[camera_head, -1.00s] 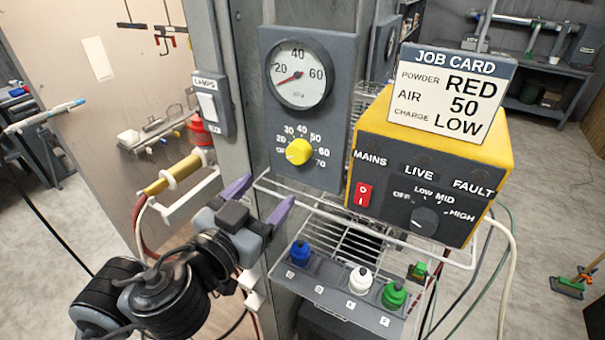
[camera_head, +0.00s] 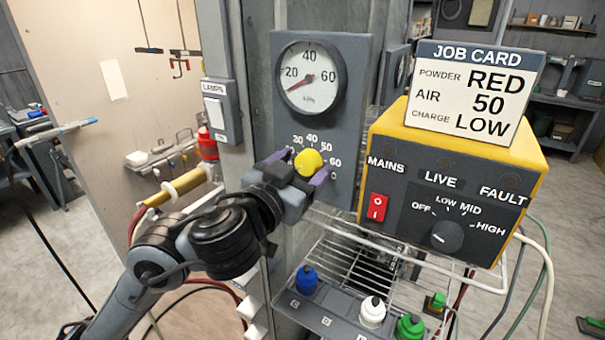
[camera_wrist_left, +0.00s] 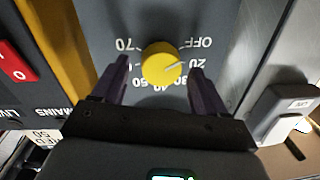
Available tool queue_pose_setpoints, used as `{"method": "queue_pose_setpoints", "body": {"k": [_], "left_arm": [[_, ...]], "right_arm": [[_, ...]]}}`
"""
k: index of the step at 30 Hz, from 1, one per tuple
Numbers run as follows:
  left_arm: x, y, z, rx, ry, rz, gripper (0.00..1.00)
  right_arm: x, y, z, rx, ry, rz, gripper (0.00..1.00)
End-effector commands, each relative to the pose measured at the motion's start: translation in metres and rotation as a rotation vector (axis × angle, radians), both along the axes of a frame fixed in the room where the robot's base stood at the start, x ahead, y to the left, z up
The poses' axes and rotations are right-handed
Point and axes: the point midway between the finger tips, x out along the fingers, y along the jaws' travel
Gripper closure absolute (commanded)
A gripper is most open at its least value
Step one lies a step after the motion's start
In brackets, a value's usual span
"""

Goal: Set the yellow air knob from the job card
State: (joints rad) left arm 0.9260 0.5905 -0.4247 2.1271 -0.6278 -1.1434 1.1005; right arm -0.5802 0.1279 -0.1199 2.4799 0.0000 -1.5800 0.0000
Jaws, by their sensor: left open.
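My left gripper (camera_head: 299,166) is open, with one purple finger on each side of the knob. In the wrist view a gap shows between each finger and the knob. The job card (camera_head: 470,95) reads powder RED, air 50, charge LOW. My right gripper is not in view.
The yellow control box (camera_head: 531,160) with a red mains switch (camera_head: 377,207) stands right of the panel. A lamps switch (camera_head: 215,112) is at the left. A wire rack (camera_head: 345,245) and blue, white and green capped bottles lie below.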

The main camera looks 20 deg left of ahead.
Motion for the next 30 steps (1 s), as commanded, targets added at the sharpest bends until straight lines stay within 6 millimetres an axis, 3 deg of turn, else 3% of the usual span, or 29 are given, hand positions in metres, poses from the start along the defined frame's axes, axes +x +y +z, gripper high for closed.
{"method": "queue_pose_setpoints", "body": {"k": [13, 24, 30], "left_arm": [[0.0068, -0.0003, 0.0003, 0.000, 0.000, 0.001, 0.29], [0.0067, -0.0003, 0.0000, 0.000, 0.000, 0.002, 0.83], [0.0067, -0.0002, -0.0003, 0.013, -0.002, 0.002, 0.83]], "right_arm": [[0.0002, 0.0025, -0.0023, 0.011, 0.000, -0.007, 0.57], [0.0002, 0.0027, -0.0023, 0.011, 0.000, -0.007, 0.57], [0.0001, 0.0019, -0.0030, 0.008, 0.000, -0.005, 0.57]]}}
